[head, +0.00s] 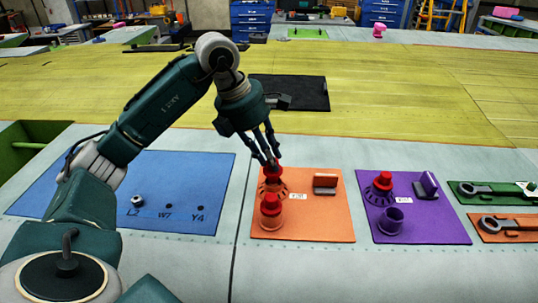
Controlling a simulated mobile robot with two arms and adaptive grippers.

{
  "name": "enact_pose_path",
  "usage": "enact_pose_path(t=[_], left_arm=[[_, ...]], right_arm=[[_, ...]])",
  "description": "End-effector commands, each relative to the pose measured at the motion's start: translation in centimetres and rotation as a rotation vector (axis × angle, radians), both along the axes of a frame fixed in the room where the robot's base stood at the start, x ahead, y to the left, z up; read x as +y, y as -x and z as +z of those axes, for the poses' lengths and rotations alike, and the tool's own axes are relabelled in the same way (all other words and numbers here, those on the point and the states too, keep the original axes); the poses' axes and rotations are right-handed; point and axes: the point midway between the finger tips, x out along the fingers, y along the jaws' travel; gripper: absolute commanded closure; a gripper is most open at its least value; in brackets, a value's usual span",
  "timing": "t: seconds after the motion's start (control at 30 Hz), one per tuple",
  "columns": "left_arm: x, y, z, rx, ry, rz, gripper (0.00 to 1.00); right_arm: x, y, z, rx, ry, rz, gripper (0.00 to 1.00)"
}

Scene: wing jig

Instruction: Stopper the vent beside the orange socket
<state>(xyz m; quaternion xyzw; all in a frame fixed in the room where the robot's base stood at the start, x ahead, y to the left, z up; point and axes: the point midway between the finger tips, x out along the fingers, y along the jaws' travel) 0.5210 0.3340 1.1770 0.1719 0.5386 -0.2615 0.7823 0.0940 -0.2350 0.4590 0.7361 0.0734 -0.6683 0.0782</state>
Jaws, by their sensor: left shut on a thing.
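My left gripper (270,160) is above the orange mat (325,225), pointing down, its fingers shut on a red stopper (273,173). That stopper is at the top of the finned orange vent (273,190); I cannot tell whether it is seated in it or just above it. In front of the vent stands the orange socket (270,221), with another red stopper (270,203) in its top. My right gripper is not in view.
The purple mat (435,228) at right holds a red-topped vent (381,184), an open purple socket (391,221) and a block. A blue mat (180,180) lies left; wrenches lie far right.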

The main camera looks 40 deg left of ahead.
Motion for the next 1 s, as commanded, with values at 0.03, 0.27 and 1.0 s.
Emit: enact_pose_path(t=[0.03,0.27,1.0], left_arm=[[0.0,0.0,-0.3,0.000,0.000,0.000,1.00],[0.0,0.0,-0.5,0.000,0.000,0.000,1.00],[0.0,0.0,-1.5,0.001,-0.001,0.000,1.00]], right_arm=[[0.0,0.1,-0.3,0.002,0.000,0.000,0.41],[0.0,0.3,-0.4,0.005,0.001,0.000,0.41],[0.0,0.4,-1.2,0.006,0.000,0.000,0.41]])
